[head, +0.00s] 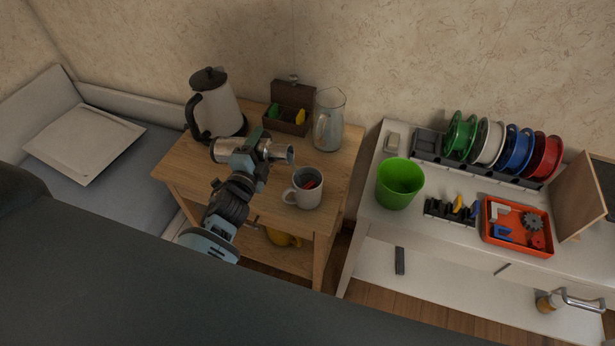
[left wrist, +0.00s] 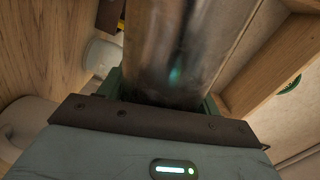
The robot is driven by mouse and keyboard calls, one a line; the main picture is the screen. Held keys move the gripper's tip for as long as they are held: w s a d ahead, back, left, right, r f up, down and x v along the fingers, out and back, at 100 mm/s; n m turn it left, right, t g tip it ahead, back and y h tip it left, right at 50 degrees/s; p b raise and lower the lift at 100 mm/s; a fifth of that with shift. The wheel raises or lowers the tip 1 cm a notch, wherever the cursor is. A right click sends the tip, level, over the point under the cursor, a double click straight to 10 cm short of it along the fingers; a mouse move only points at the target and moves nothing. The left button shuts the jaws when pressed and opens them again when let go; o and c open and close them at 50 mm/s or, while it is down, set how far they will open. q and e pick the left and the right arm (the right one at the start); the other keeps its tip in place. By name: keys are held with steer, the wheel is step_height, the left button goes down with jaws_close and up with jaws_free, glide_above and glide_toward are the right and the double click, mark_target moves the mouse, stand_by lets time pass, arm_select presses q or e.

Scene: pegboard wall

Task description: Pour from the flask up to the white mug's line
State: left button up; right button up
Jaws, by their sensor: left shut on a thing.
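The silver flask (head: 224,150) lies nearly on its side above the wooden side table. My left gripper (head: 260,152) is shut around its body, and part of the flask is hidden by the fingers. In the left wrist view the flask's shiny metal body (left wrist: 170,45) fills the space between the jaws. The white mug (head: 304,194) stands upright on the table, below and right of the gripper, apart from the flask. Something red and dark shows inside it; the line and liquid level cannot be made out. No stream of liquid is visible. My right gripper is out of view.
On the wooden table (head: 187,170), a kettle (head: 220,108), an open brown box (head: 290,100) and a glass pitcher (head: 329,122) stand behind the flask and mug. A white bench to the right holds a green bin (head: 399,184), spools and an orange tray (head: 516,248).

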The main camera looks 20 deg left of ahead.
arm_select(q)
steer(key=shift+r, duration=0.3)
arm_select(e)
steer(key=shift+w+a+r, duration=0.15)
arm_select(q)
steer(key=shift+r+m, duration=0.35)
steer(key=shift+m, duration=0.25)
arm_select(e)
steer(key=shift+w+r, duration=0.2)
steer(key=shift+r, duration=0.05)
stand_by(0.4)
arm_select(q)
steer(key=shift+r, duration=0.1)
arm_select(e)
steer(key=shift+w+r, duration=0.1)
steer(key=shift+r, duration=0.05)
arm_select(q)
steer(key=shift+d, duration=0.1)
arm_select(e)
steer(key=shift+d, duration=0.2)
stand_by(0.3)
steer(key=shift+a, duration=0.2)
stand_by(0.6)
